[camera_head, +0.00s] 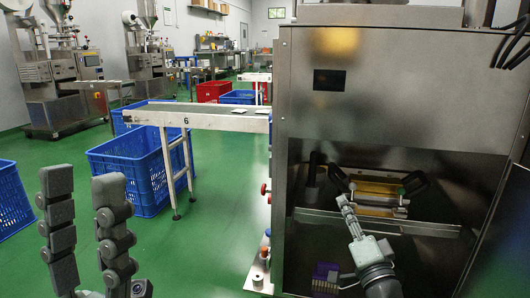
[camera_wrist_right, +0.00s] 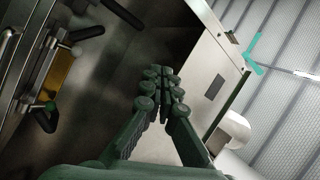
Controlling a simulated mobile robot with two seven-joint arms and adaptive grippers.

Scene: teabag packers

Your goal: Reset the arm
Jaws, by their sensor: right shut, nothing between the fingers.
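My left gripper (camera_head: 82,180) stands upright at the lower left of the head view. Its two grey fingers are apart with nothing between them. My right gripper (camera_head: 344,200) is in front of the open lower compartment of the steel machine (camera_head: 400,110), its fingers pointing up and left near the yellow roller part (camera_head: 376,190). In the right wrist view its fingers (camera_wrist_right: 164,72) meet at the tips and hold nothing. The yellow part (camera_wrist_right: 62,75) and its black handles (camera_wrist_right: 88,33) show at the left there, apart from the fingers.
A conveyor (camera_head: 205,117) runs left from the machine with white packets on it. A blue crate (camera_head: 135,165) stands under it, and another blue crate (camera_head: 12,195) at the left edge. Green floor (camera_head: 205,240) is clear between my left gripper and the machine.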

